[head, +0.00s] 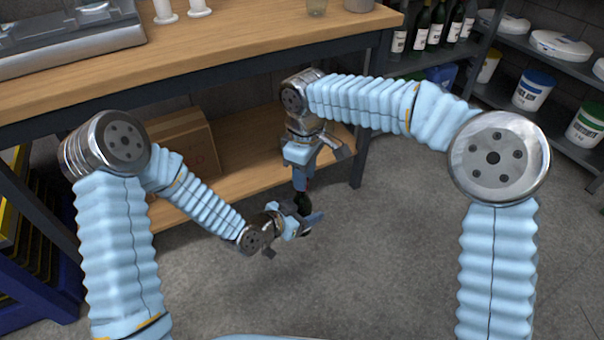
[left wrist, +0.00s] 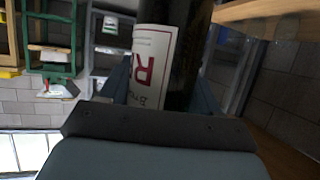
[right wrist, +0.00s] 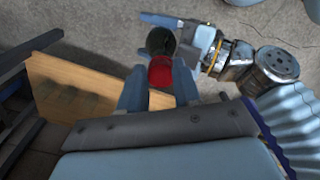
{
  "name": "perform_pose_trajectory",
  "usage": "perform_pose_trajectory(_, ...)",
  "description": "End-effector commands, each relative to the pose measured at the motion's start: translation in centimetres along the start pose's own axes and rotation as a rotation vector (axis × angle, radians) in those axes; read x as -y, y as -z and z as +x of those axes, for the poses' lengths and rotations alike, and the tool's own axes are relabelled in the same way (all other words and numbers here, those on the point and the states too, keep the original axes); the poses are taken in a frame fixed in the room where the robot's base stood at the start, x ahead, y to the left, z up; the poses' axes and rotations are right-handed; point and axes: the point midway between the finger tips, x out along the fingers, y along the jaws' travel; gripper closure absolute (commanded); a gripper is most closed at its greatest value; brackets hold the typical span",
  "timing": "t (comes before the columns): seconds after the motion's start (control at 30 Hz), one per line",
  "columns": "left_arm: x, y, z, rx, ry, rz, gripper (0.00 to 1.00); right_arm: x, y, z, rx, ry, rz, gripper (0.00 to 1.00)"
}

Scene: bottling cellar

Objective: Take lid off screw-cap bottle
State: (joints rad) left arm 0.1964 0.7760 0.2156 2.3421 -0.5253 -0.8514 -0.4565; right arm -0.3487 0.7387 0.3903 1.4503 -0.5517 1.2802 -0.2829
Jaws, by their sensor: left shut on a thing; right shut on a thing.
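The screw-cap bottle (head: 303,203) is dark. In the left wrist view its dark body (left wrist: 190,55) carries a white label with red lettering. My left gripper (head: 303,221) is shut around the bottle's body and holds it in the air in front of the bench. My right gripper (head: 301,182) is right above the bottle, pointing down. In the right wrist view it is shut on the red lid (right wrist: 160,73), with the dark bottle (right wrist: 159,40) just beyond. I cannot tell whether the lid still touches the neck.
The wooden bench (head: 240,75) with a lower shelf (head: 240,170) stands behind my grippers. A cardboard box (head: 185,142) sits on that shelf. Shelving with bottles and tubs (head: 534,90) is at the right. The grey floor below the grippers is clear.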

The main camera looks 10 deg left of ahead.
Motion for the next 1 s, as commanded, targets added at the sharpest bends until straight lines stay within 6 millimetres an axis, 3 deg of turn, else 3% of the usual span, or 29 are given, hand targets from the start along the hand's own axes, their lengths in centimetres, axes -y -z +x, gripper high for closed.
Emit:
perform_pose_trajectory(0.4, -0.33, 0.09, 0.03, -0.001, -0.008, 0.006, 1.00, -0.66, 0.51, -0.13, -0.005, -0.004, -1.252, 1.00)
perform_pose_trajectory(0.53, -0.29, 0.09, 0.03, -0.001, -0.007, 0.005, 1.00, -0.74, 0.66, -0.15, -0.004, -0.005, -1.566, 1.00)
perform_pose_trajectory(0.67, -0.25, 0.09, 0.03, -0.001, -0.006, 0.005, 1.00, -0.71, 0.76, -0.17, -0.001, -0.005, -1.746, 1.00)
perform_pose_trajectory(1.0, -0.12, 0.08, 0.02, -0.001, -0.003, 0.003, 1.00, -0.73, 0.76, -0.19, -0.001, -0.006, -1.754, 1.00)
